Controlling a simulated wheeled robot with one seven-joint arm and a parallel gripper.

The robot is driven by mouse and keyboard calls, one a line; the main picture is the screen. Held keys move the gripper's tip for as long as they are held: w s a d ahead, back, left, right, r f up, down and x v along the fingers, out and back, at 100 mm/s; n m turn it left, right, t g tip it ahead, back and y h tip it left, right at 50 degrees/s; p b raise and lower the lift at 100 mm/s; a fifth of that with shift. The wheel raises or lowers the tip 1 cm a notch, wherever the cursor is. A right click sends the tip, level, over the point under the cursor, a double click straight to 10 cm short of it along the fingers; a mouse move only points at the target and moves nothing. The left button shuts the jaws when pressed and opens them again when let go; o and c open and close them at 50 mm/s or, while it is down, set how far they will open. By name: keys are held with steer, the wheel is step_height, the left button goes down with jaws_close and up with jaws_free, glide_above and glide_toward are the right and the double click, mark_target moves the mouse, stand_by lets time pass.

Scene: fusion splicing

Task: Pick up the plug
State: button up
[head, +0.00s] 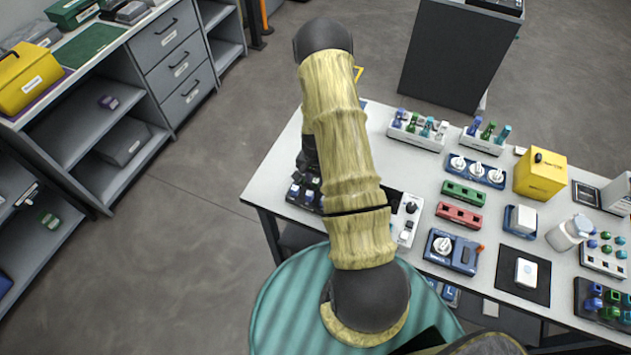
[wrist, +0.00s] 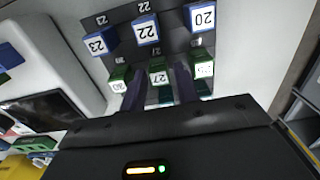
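In the wrist view, a dark rack (wrist: 179,40) holds several numbered plugs: blue ones marked 20 (wrist: 203,16), 22 (wrist: 146,29) and 23 (wrist: 98,43), and green ones in a nearer row. My gripper (wrist: 160,84) has its two dark fingers apart, one on each side of the green plug marked 27 (wrist: 159,76). The fingers do not appear closed on it, though contact is hard to judge. A dark rack (head: 302,196) with plugs shows partly beside the arm at the table's left edge.
The white table (head: 400,166) carries racks of coloured plugs, a yellow box (head: 540,174), a blue device (head: 453,251) and another plug board (head: 604,302) at right. Grey shelving (head: 85,130) stands at left, with open floor between. A dark cabinet (head: 458,55) stands behind.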

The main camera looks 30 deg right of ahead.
steer(key=shift+s+f, duration=0.2)
steer(key=shift+f, duration=0.4)
steer(key=shift+w, duration=0.1)
steer(key=c, duration=0.6)
